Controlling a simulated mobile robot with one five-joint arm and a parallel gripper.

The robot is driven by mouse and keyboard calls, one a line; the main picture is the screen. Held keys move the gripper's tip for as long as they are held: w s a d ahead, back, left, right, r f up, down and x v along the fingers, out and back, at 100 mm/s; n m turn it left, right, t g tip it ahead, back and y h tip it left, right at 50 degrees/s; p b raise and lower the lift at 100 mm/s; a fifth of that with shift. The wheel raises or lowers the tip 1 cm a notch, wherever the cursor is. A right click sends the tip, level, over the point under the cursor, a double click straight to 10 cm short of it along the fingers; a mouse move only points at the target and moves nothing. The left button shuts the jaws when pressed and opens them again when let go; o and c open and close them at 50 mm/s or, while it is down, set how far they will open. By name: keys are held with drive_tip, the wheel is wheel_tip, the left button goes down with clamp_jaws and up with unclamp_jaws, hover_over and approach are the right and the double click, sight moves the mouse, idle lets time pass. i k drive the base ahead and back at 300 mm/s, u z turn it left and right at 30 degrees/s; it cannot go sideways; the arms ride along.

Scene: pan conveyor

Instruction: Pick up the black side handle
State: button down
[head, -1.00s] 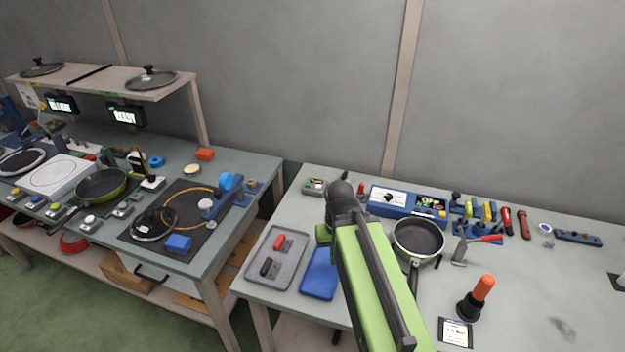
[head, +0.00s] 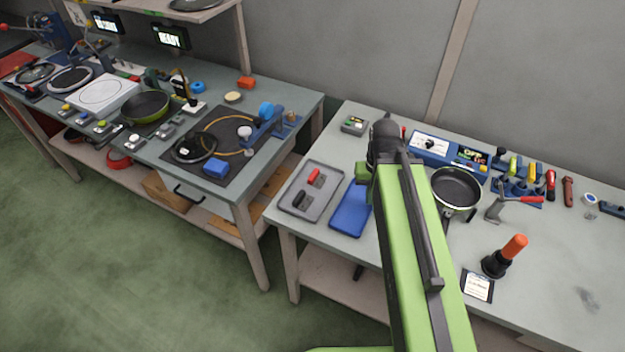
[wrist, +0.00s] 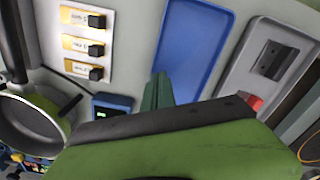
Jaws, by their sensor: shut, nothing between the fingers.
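The black side handle (head: 299,199) lies in the near part of a grey tray (head: 327,209), with a red handle (head: 314,175) beyond it. In the wrist view the grey tray (wrist: 237,82) is at the right, with the red handle (wrist: 252,102) at its edge. A dark piece (wrist: 273,59) shows in that tray; I cannot tell whether it is the black handle or its bracket. My gripper (wrist: 158,90) is shut and empty, beside the blue tray (wrist: 195,40). In the head view my arm mostly hides my gripper.
The blue tray (head: 350,209) lies between the grey tray and my arm. A pan (head: 457,188) stands right of my arm; it also shows in the wrist view (wrist: 32,122). An orange-handled tool (head: 514,247) stands nearer. A gap separates this table from the stove bench at left.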

sight(303, 205)
drive_tip(key=z, duration=0.2)
drive_tip(key=k, duration=0.5)
drive_tip(key=u, duration=1.45)
drive_tip(key=k, duration=0.75)
drive_tip(key=u, duration=0.3)
drive_tip(key=i, duration=1)
drive_tip(key=u, duration=0.1)
